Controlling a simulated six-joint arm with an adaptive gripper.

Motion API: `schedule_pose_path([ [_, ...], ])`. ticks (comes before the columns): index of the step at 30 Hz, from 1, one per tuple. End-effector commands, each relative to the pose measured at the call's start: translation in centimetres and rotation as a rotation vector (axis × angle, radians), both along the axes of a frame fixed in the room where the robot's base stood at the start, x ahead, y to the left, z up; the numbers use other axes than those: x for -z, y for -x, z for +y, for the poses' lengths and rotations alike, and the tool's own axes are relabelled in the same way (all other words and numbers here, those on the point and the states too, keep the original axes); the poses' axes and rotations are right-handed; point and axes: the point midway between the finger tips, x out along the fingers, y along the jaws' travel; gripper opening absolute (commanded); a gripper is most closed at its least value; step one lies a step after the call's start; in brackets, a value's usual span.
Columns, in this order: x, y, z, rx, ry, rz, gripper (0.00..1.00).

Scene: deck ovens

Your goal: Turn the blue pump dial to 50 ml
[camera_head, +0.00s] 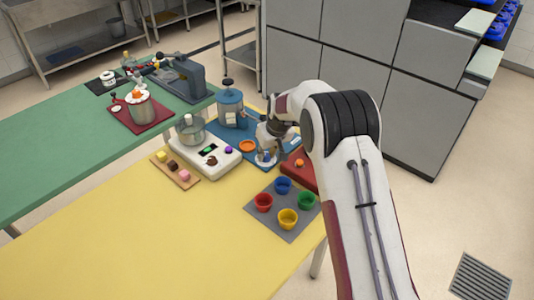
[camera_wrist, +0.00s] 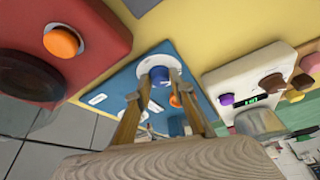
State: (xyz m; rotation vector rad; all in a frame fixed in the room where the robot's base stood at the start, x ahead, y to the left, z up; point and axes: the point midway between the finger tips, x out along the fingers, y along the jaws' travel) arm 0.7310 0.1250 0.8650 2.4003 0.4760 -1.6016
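The blue dial (camera_wrist: 159,76) sits on a round white plate (camera_wrist: 158,61) on the blue base (camera_wrist: 186,86) of the pump unit. In the head view, the white plate (camera_head: 263,161) is at the right end of the blue base, partly hidden by my gripper. My gripper (camera_wrist: 161,79) points down at the dial with one finger on each side. The fingertips are very close to the dial's sides; I cannot tell whether they touch it. No readable scale shows, so the dial's setting cannot be told. The blue pump body (camera_head: 231,110) stands at the base's far left.
An orange button (camera_head: 247,146) is on the same base. A red box with an orange knob (camera_wrist: 62,41) is close on one side, a white scale (camera_wrist: 244,84) on the other. A grey mat (camera_head: 261,216) holds coloured cups. The yellow table's front (camera_head: 130,240) is clear.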

Motion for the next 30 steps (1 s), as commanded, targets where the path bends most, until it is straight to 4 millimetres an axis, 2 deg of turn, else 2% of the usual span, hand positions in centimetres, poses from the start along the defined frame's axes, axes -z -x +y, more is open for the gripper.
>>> schedule_pose_path([
  [16, 0.00, 0.02, 0.02, 0.042, 0.001, 0.000, 0.01],
  [30, 0.06, 0.12, 0.22, 0.219, 0.002, 0.001, 0.01],
])
